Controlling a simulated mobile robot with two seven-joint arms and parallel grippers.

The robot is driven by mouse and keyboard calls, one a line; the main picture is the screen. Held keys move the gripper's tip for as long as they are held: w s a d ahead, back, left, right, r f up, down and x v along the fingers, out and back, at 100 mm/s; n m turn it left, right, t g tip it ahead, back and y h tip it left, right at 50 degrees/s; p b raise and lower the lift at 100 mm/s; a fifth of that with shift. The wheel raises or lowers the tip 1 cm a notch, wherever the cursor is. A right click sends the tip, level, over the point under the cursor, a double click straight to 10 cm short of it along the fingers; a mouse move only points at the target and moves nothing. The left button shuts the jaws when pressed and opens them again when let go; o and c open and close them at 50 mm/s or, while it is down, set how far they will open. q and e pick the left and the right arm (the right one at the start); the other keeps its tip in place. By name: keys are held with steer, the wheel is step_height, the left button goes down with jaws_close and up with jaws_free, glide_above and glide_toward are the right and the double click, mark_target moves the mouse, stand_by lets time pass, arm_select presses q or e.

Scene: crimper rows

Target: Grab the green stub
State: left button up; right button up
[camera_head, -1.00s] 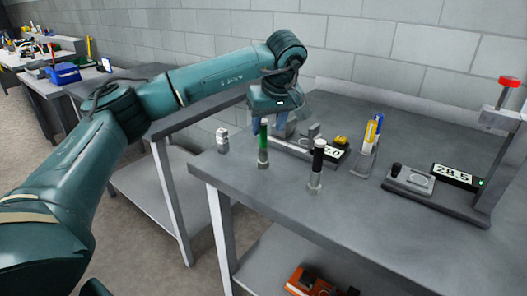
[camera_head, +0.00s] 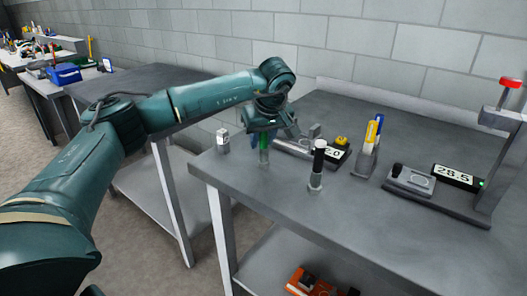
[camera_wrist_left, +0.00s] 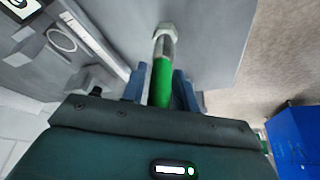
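The green stub (camera_head: 264,155) stands upright on the grey table near its left edge, in a metal holder at its foot. My left gripper (camera_head: 267,136) is over it from above and hides its top. In the left wrist view the green stub (camera_wrist_left: 163,82) lies between the two blue fingers (camera_wrist_left: 162,90), close to the right one, with a small gap to the left one. The fingers look open, not closed on it. My right gripper is not in view.
A black-topped stub (camera_head: 318,165) stands to the right. A small white-and-grey item (camera_head: 223,140) is at the table's left edge. A press (camera_head: 495,150) with a 28.5 display is at the right.

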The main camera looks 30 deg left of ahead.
arm_select(q)
jaws_close()
steer(key=shift+r, duration=0.1)
